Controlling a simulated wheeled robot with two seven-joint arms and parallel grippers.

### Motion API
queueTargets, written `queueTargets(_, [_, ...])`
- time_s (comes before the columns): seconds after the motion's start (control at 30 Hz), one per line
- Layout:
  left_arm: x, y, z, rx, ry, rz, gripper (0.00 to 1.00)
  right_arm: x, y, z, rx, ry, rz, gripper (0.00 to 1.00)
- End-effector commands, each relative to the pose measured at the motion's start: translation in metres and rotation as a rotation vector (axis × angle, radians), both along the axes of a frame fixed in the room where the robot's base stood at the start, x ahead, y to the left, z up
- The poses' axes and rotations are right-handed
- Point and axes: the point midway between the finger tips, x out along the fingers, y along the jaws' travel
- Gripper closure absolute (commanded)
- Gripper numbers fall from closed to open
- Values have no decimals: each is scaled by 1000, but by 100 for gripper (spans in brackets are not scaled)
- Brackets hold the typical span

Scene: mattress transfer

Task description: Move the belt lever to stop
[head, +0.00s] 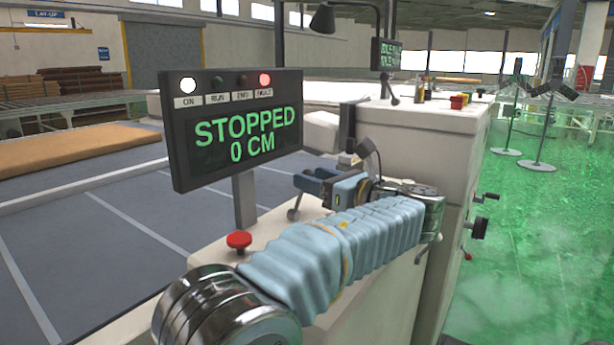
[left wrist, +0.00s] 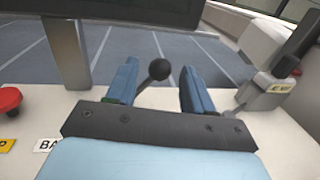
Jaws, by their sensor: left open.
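The belt lever (left wrist: 160,70) shows in the left wrist view as a black ball on a thin metal stem, leaning up and to the right. My left gripper (left wrist: 158,78) is open, with one blue finger on each side of the ball. Gaps show between the ball and both fingers. Whether the fingers touch the stem cannot be told. My right gripper is out of view.
A display (head: 240,130) reads "STOPPED 0 CM", its ON and FAULT lamps lit. A red mushroom button (head: 238,240) stands on the console left of my arm. Behind lies a grey belt surface with an orange-tan mattress (head: 75,145). A pale cabinet (head: 410,145) stands right.

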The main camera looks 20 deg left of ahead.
Motion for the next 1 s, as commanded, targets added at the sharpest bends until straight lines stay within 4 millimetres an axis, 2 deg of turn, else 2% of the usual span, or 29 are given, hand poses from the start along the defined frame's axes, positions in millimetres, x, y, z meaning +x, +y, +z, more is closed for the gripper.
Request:
queueTargets(0.03, [4,7,1,0,0,3,48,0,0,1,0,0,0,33])
queueTargets(0.2, [11,20,0,0,-1,1,48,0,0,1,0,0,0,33])
queueTargets(0.5, [12,22,0,0,-1,0,48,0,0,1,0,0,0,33])
queueTargets(0.57, [12,22,0,0,-1,0,56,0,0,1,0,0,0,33])
queueTargets(0.83, [12,21,0,-1,-1,-1,97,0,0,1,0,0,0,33])
queueTargets(0.87, [12,21,0,-1,-1,-1,100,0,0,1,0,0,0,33])
queueTargets(1.0, [12,21,0,-1,-1,-1,100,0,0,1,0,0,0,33])
